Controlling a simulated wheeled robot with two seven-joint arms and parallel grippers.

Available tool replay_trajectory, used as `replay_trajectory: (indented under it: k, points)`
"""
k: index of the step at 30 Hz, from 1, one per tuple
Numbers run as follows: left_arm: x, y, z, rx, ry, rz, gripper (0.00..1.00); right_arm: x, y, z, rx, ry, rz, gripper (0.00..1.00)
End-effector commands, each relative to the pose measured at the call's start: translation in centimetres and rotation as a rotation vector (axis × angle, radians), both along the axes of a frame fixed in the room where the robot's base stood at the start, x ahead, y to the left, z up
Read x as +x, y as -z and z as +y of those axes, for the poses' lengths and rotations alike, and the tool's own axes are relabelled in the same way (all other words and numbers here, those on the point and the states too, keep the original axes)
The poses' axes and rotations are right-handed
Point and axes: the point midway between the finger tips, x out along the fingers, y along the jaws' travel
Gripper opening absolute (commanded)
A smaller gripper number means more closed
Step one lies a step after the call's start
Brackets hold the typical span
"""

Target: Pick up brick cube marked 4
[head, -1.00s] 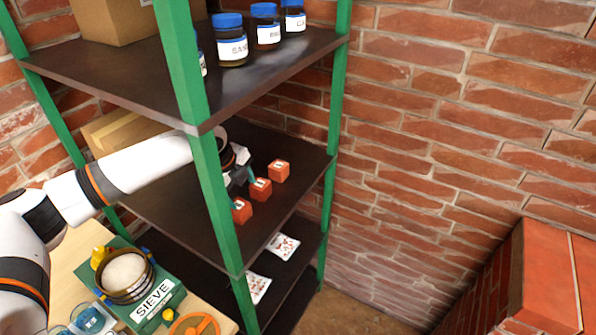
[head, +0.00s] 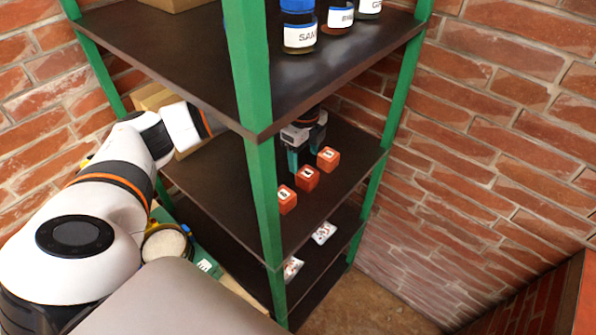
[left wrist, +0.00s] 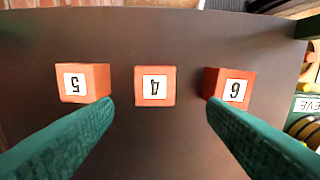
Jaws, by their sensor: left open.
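The brick cube marked 4 (head: 307,179) is the middle of three orange-red cubes in a row on the middle shelf. In the left wrist view the cube marked 4 (left wrist: 155,86) shows its label upside down, centred between my fingers. Cube 5 (left wrist: 83,83) is at its left and cube 6 (left wrist: 229,86) at its right, with gaps between them. My left gripper (head: 304,158) is open and empty, behind the row in the head view. Its teal fingers also show in the left wrist view (left wrist: 160,120), apart from cube 4. My right gripper is not in view.
The dark middle shelf (head: 225,170) has green posts; the near post (head: 262,190) stands in front. The upper shelf (head: 330,70) with labelled jars (head: 299,28) hangs above my gripper. A brick wall (head: 490,120) is at right. White packets (head: 323,233) lie lower down.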

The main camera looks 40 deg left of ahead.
Motion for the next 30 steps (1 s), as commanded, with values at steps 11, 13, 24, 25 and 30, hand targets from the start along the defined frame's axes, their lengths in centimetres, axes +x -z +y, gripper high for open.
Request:
replay_trajectory:
  k: [11, 13, 24, 25, 30]
  points:
    - [0.1, 3.9, -0.3, 0.000, 0.002, 0.005, 0.66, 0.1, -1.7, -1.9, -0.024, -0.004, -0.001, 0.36]
    - [0.2, 5.0, -0.5, -0.001, 0.001, 0.006, 0.66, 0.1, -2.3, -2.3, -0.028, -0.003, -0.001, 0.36]
    - [0.3, 7.5, -0.5, 0.000, 0.003, 0.000, 0.66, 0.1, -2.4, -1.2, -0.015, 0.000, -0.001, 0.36]
    - [0.3, 7.5, -0.5, 0.000, 0.003, 0.000, 0.66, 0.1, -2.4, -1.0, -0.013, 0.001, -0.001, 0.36]
    - [0.3, 7.4, -0.5, 0.000, 0.002, 0.000, 0.45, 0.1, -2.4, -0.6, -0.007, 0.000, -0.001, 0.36]
